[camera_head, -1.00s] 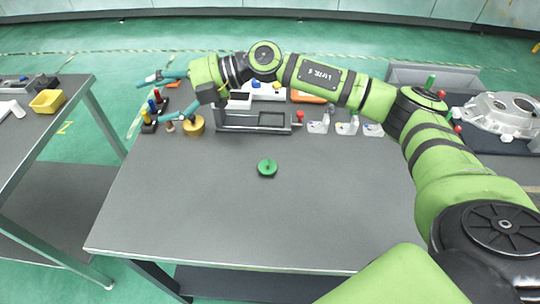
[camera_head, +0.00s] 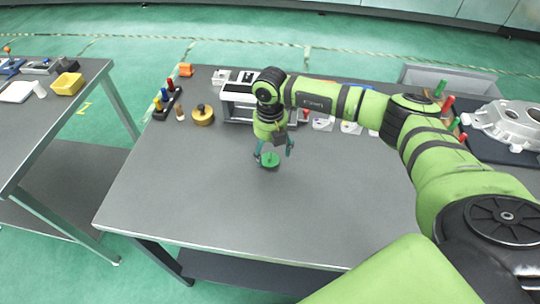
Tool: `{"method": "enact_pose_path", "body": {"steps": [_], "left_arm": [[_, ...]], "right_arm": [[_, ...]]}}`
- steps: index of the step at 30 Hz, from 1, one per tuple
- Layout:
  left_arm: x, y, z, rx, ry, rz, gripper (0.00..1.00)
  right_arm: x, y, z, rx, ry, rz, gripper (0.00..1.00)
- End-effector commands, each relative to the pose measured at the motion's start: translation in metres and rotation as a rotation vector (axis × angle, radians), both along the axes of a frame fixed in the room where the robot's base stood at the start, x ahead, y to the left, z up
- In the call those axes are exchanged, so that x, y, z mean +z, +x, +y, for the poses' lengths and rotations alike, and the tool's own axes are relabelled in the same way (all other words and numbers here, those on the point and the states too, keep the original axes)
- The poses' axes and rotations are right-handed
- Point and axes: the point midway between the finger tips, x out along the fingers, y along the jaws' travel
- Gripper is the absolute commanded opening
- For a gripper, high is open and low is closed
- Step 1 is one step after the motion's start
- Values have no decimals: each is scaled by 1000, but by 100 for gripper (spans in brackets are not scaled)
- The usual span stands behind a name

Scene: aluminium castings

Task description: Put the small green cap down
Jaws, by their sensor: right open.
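The small green cap (camera_head: 270,161) lies on the grey table (camera_head: 200,200), a little behind the middle of its open top. My right gripper (camera_head: 273,154) points down over the cap, its two teal fingers spread with one on each side of it. The fingers look apart from each other; whether either touches the cap cannot be told. My left gripper is not in view.
A grey fixture (camera_head: 238,103) stands behind the gripper. A brass-coloured part (camera_head: 202,115) and a rack of coloured plugs (camera_head: 167,104) are at the back left. A casting (camera_head: 508,122) lies at the right. The table's front is clear.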

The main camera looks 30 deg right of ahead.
Motion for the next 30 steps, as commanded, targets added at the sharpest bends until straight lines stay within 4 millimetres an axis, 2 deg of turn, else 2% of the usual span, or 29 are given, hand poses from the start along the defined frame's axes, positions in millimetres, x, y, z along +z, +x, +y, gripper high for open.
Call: {"method": "enact_pose_path", "body": {"steps": [1, 6, 12, 13, 14, 18, 24, 30], "left_arm": [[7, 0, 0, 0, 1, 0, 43], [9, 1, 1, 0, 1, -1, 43], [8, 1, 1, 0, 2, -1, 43], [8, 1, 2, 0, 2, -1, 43], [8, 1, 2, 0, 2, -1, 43], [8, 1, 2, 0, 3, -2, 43], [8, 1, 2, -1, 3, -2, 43], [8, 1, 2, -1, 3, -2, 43]], "right_arm": [[-6, -1, 1, 0, 1, 4, 80], [-22, 0, 0, 0, 1, 1, 80], [-24, 0, 0, 1, 2, -1, 80], [-24, 0, 0, 1, 2, -1, 76], [-24, 0, 0, 1, 2, -1, 67], [-23, 0, 0, 1, 2, -1, 41], [-23, 0, 0, 0, 2, -1, 37], [-23, 0, 0, 0, 2, -1, 36]]}}
